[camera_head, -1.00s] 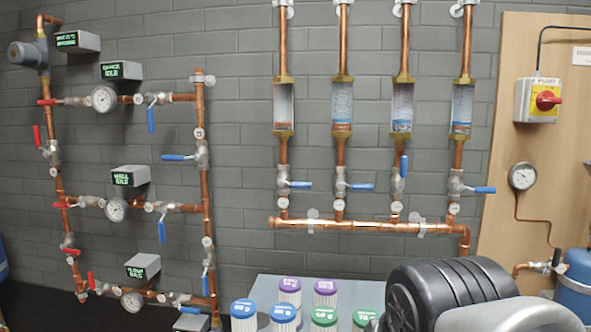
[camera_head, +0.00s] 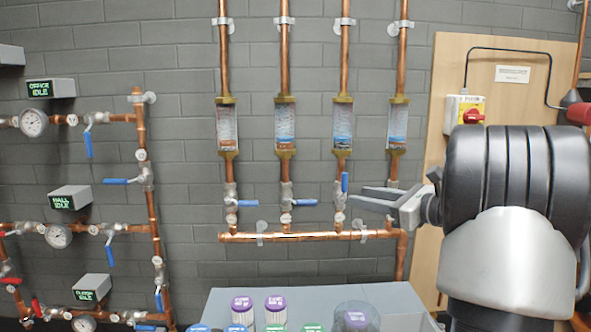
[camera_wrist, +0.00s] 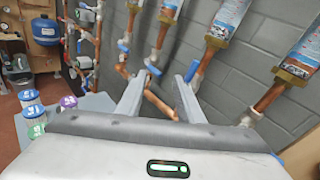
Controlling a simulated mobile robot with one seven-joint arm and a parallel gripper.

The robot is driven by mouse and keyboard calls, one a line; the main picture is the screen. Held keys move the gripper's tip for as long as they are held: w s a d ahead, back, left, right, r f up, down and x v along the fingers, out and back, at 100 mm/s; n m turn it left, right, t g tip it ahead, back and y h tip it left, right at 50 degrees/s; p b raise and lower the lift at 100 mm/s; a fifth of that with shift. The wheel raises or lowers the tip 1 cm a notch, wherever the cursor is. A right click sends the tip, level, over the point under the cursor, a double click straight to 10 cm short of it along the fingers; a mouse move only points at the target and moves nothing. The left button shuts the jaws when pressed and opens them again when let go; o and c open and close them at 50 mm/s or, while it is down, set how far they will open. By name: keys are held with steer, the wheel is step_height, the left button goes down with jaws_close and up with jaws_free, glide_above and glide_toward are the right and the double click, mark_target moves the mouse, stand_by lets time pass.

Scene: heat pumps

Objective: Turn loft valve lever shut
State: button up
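Several copper pipes with sight glasses run down the wall, each to a valve with a blue lever. On the third pipe from the left, the blue lever (camera_head: 345,182) stands upright along the pipe. The levers on the first (camera_head: 247,203) and second pipes (camera_head: 303,203) lie level. I cannot read which valve is the loft one. My gripper (camera_head: 358,194) is open and empty, its fingers pointing left by the third valve. In the wrist view its fingers (camera_wrist: 162,74) are apart, with a blue lever (camera_wrist: 192,71) close by the right fingertip. My gripper hides the fourth valve.
A copper manifold (camera_head: 300,237) runs below the valves. A grey table (camera_head: 222,300) holds several capped canisters below. A wooden board (camera_head: 449,85) with a red switch (camera_head: 474,117) stands behind my arm. Another pipe rack (camera_head: 150,200) with levers is at left.

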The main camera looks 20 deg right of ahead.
mark_target(344, 191)
steer(key=d+m+t+h, duration=0.1)
steer(key=d+m+t, duration=0.15)
steer(key=d, duration=0.45)
steer(key=shift+m+g, duration=0.25)
steer(key=shift+m, duration=0.2)
steer(key=x, duration=1.6)
steer(key=shift+w+f+b, duration=0.1)
steer(key=shift+w+b, duration=0.1)
steer(key=shift+b, duration=0.1)
jaws_close()
